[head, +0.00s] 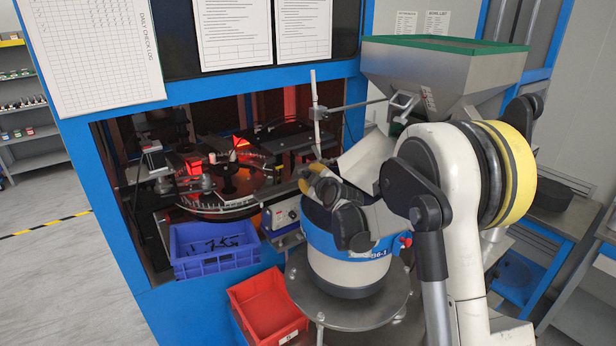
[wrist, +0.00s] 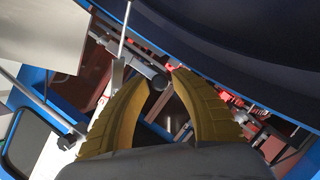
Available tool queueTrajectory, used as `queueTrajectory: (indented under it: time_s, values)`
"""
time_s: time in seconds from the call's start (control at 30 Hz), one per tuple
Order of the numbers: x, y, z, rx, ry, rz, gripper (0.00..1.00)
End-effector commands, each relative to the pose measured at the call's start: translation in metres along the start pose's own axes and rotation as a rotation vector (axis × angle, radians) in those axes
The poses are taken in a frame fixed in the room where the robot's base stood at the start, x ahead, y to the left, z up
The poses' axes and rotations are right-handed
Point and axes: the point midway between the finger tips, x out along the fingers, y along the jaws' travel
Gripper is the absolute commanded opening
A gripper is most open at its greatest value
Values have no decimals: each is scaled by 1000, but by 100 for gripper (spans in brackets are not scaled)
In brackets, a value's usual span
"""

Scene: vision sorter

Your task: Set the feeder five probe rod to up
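A thin pale probe rod (head: 315,95) stands nearly upright above the round feeder bowl unit (head: 345,270), with a horizontal dark bar (head: 358,105) meeting it about halfway up. Its lower end is close to my gripper (head: 312,178). A thin pale rod, likely the same one, shows at the upper left of the wrist view (wrist: 125,30). My gripper's yellow fingers are apart with nothing between their tips in the wrist view (wrist: 166,76). They point left in the head view, over the bowl's rim, below the rod. A dark round knob (wrist: 160,82) shows behind the fingertips.
A grey hopper (head: 440,75) with a green rim stands above and behind the bowl. A blue bin (head: 213,250) with dark parts hangs at the cabinet front, and a red bin (head: 265,308) is below it. A turntable (head: 225,195) lies inside the cabinet. Open floor is at left.

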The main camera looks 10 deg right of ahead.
Motion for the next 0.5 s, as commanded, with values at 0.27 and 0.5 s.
queueTrajectory:
  time_s: [0.27,0.5]
  values:
    - [11,0,0,0,0,0,30]
    - [11,0,0,0,0,0,1]
